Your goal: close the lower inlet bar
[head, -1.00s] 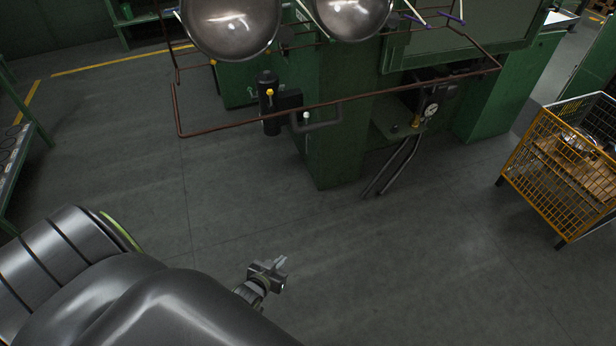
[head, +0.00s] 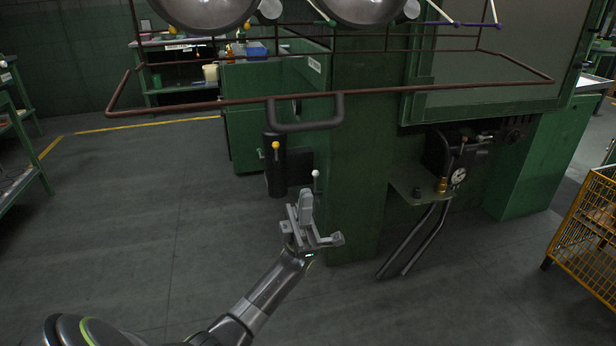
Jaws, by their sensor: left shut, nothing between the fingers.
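The lower inlet bar (head: 400,91) is a thin reddish-brown frame in the upper part of the head view. It stands out from the green machine, and a dark grey U-shaped handle (head: 309,126) hangs from its front rail. My left gripper (head: 305,200) is shut and empty. In the picture it is below the handle, apart from it, with its fingers pointing up. My right gripper is not in view.
Two metal bowls (head: 204,10) hang above the bar. A black unit (head: 274,165) with yellow and white knobs is behind my gripper. A gauge block (head: 458,165) with pipes is to the right. A yellow wire cart (head: 585,225) stands far right.

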